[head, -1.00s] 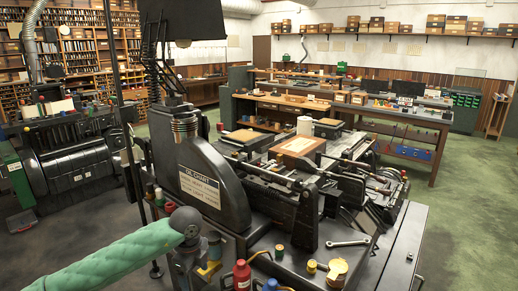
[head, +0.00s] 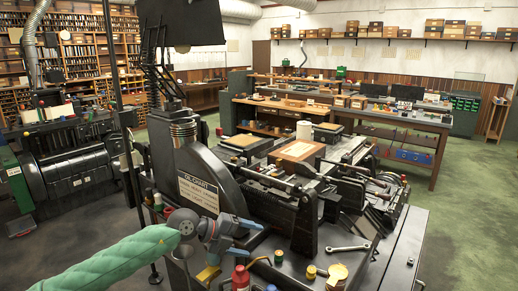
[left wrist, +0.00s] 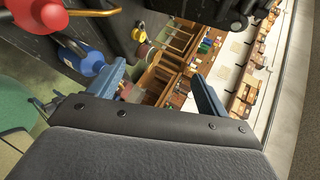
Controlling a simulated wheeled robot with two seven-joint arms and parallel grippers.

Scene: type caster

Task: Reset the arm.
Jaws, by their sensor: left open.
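My left arm, in a green quilted sleeve (head: 120,265), comes in from the lower left of the head view. My left gripper (head: 238,240) has blue fingers and stands in front of the dark type caster (head: 225,165), above its front ledge. In the left wrist view the two blue fingers of the gripper (left wrist: 160,88) are spread well apart, with nothing between them but the distant room. My right gripper is in neither view.
A red bottle (head: 240,278) stands on the ledge close below the gripper. A blue container (left wrist: 82,55) is near it in the wrist view. A workbench (head: 400,125) is farther back.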

